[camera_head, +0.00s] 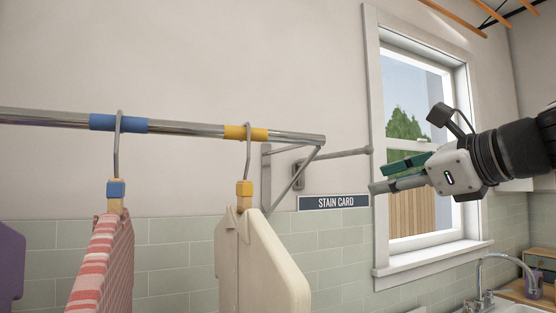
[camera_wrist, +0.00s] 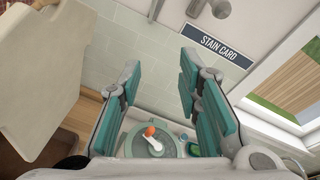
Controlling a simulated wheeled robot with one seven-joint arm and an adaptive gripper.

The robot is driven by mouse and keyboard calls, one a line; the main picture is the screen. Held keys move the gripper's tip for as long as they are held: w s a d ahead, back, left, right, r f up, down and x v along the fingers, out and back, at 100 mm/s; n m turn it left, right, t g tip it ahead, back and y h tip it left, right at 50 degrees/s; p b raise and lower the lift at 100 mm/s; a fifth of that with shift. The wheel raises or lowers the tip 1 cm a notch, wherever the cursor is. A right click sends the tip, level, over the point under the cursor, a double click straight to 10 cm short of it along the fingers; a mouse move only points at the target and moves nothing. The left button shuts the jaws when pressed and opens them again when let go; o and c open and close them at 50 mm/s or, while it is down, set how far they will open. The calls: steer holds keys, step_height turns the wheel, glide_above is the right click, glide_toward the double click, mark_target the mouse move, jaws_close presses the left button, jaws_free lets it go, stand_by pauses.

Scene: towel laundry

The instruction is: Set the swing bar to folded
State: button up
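The swing bar (camera_head: 335,155) is a thin grey rod in the head view. It runs from a small wall bracket (camera_head: 298,174) rightward to a knobbed end in front of the window frame's left edge. It looks to stand out from the wall, but its exact angle is hard to tell. My gripper (camera_head: 380,177) is just right of and below the bar's end, apart from it in the picture. In the wrist view my gripper (camera_wrist: 160,64) is open and empty between its teal-padded fingers. Grey hardware, probably part of the bar (camera_wrist: 221,8), shows at the top edge there.
A fixed chrome rail (camera_head: 190,129) at left carries a striped towel (camera_head: 103,265) and a cream board (camera_head: 262,265) on hangers. A STAIN CARD sign (camera_head: 334,202) is below the bar. A window (camera_head: 415,145) and a sink tap (camera_head: 482,275) are at right.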

mark_target(352, 153)
steer(key=w+d+r+m+t, duration=0.1)
steer(key=d+r+m+t, duration=0.15)
steer(key=r, duration=0.35)
steer(key=shift+m, duration=0.45)
steer(key=x, duration=1.3)
steer(key=shift+w+d+f+p, duration=0.1)
steer(key=shift+w+d+p, duration=0.15)
steer(key=shift+p, duration=0.1)
jaws_close()
